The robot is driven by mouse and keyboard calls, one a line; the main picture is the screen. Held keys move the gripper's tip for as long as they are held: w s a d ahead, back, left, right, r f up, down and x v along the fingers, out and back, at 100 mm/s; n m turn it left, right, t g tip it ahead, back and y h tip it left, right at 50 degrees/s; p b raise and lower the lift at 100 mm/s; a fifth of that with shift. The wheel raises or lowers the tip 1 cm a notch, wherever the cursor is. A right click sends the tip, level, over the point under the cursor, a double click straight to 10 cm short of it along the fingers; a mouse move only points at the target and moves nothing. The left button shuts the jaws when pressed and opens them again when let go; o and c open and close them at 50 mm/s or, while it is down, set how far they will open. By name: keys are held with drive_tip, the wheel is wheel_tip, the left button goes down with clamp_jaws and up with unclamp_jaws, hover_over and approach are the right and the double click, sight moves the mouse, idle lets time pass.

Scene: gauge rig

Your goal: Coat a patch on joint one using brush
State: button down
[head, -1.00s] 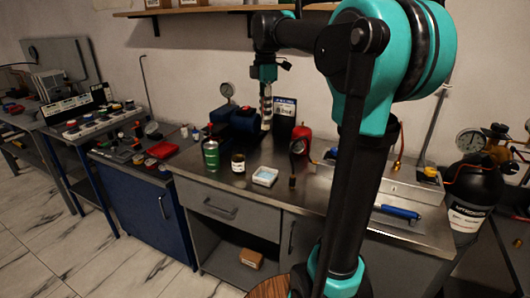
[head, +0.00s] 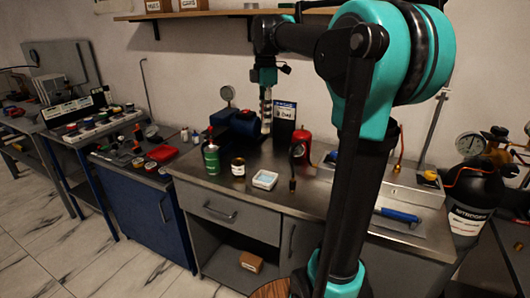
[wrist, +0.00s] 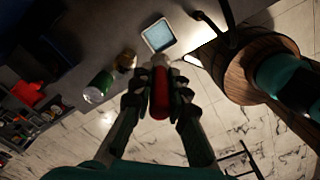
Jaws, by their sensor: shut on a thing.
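My gripper (wrist: 159,98) is shut on a red-handled tool (wrist: 160,90), which looks like the brush; a pale part shows at its upper end, but its bristles are not clear. In the head view my gripper (head: 266,112) hangs, pointing down, in front of the blue motor-like unit (head: 237,124). A white square tray with pale blue contents (head: 264,180) stands on the bench, apart from my gripper in the head view. It also shows just above the tool in the wrist view (wrist: 159,36). I cannot tell which part is joint one.
A green can (head: 211,161) and a small amber jar (head: 238,167) stand left of the tray. A blue-handled tool (head: 398,215) lies at right. My arm hides part of the bench.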

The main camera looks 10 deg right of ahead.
wheel_tip(320, 180, down, 19)
drive_tip(key=shift+f, duration=0.1)
idle(0.8)
drive_tip(key=shift+f, duration=0.45)
idle(2.0)
wheel_tip(320, 180, up, 7)
idle(0.9)
idle(0.5)
